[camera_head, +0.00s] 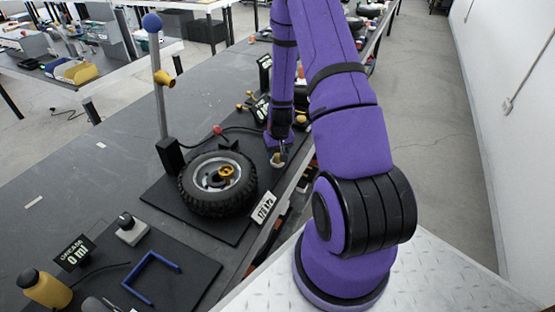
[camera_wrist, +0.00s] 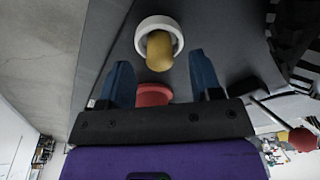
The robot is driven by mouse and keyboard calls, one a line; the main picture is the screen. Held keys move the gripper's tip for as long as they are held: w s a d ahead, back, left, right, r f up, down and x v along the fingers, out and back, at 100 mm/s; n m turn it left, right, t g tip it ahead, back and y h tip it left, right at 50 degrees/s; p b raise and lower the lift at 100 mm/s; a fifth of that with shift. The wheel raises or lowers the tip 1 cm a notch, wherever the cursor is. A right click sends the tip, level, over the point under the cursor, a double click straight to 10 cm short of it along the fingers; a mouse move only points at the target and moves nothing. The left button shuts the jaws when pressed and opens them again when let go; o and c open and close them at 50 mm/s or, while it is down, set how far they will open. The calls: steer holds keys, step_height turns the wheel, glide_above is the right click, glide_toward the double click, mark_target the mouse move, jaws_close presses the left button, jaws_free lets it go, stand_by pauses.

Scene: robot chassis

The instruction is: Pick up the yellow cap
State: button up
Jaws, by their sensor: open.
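The yellow cap (camera_wrist: 159,52) sits in the opening of a white ring (camera_wrist: 158,21) on the dark surface, seen in the wrist view. My gripper (camera_wrist: 159,60) has its two blue fingers apart, one on each side of the cap in the picture. No contact shows between fingers and cap. In the head view my gripper (camera_head: 281,151) is low over the bench's right edge, beside the tyre. A small pale and yellowish thing (camera_head: 278,160) shows at its tips, too small to make out clearly.
A red round thing (camera_wrist: 153,95) shows between the fingers, partly hidden by my gripper. The tyre (camera_head: 205,207) lies on a black mat left of my gripper. A pole with a blue ball (camera_head: 152,22) rises behind the tyre.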

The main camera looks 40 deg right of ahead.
steer(key=shift+w+d+f, duration=0.1)
steer(key=shift+w+f, duration=0.05)
steer(key=shift+f, duration=0.75)
steer(key=c, duration=1)
steer(key=shift+r, duration=0.15)
